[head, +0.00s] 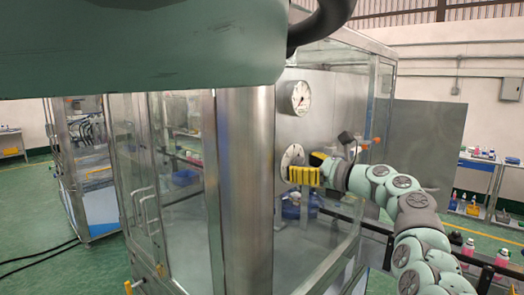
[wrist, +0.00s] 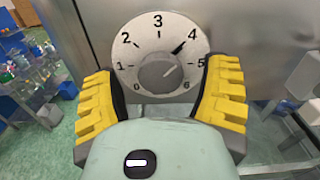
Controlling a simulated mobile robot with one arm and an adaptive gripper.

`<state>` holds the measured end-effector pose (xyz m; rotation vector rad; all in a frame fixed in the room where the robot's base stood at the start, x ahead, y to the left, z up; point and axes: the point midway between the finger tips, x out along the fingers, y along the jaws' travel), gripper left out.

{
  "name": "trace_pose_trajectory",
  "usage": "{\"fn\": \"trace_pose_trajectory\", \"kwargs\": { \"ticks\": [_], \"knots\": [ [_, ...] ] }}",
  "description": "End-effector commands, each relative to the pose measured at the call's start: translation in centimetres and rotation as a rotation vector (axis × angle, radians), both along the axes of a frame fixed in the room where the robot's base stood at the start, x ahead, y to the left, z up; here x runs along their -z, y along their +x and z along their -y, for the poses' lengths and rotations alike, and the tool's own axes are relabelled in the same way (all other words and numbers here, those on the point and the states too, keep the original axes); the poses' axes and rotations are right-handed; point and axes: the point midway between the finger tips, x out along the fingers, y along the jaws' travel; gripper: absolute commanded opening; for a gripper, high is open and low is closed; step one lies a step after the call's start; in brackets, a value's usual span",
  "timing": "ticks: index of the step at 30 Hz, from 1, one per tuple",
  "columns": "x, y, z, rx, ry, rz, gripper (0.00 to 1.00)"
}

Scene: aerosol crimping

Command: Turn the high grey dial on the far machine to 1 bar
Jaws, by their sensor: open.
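Two round white dials are on the steel panel of the machine in the head view, a high one (head: 298,97) and a lower one (head: 292,160). My gripper (head: 302,168) is in front of the lower one and partly hides it; the high one is above it. In the wrist view a white dial face (wrist: 126,52) numbered 0 to 6 is between the open fingers of my gripper (wrist: 164,70). A black pointer (wrist: 183,47) points near 4. The fingers appear clear of the knob.
The glass-walled machine has a steel corner post (head: 246,190) left of the dials. A second glass cabinet (head: 85,165) stands at the left. Shelves with bottles (head: 482,178) are at the right. Green floor is open at the lower left, with a black cable on it.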

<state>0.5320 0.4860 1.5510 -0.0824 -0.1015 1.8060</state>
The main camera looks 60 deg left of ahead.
Motion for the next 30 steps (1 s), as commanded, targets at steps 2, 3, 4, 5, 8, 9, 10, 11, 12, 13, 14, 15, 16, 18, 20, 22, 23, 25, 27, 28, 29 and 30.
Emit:
{"fn": "trace_pose_trajectory", "kwargs": {
  "ticks": [2,3,4,5,8,9,10,11,12,13,14,15,16,18,20,22,23,25,27,28,29,30],
  "knots": [
    [-0.07,-0.24,-0.39,-0.003,0.000,-0.001,0.75],
    [-0.06,-0.25,-0.46,-0.002,0.001,0.000,0.75],
    [-0.04,-0.26,-0.49,-0.002,0.001,0.000,0.75],
    [-0.03,-0.27,-0.52,-0.002,0.002,0.000,0.75],
    [-0.01,-0.25,-0.54,-0.002,0.002,0.000,0.75],
    [-0.01,-0.25,-0.53,-0.002,0.002,0.000,0.75],
    [-0.01,-0.25,-0.52,-0.002,0.002,0.000,0.75],
    [-0.01,-0.24,-0.52,-0.002,0.002,0.000,0.75],
    [-0.01,-0.24,-0.51,-0.002,0.002,0.000,0.77],
    [-0.01,-0.24,-0.50,-0.001,0.001,0.000,0.74],
    [0.00,-0.22,-0.50,-0.001,0.001,0.000,0.71],
    [0.00,-0.22,-0.49,-0.001,0.001,0.000,0.67],
    [0.00,-0.21,-0.48,-0.001,0.001,0.000,0.64],
    [0.00,-0.19,-0.47,-0.001,0.001,0.000,0.56],
    [0.00,-0.17,-0.46,0.000,0.001,0.000,0.50],
    [0.00,-0.15,-0.45,0.000,0.001,0.000,0.43],
    [0.00,-0.14,-0.44,0.000,0.001,0.000,0.40],
    [0.00,-0.13,-0.43,0.000,0.001,0.000,0.33],
    [0.00,-0.13,-0.42,0.000,0.001,-0.001,0.25],
    [0.00,-0.13,-0.42,0.000,0.001,-0.001,0.22],
    [0.00,-0.13,-0.42,0.000,0.001,-0.001,0.19],
    [-0.01,-0.13,-0.41,0.000,0.001,-0.001,0.15]
  ]
}}
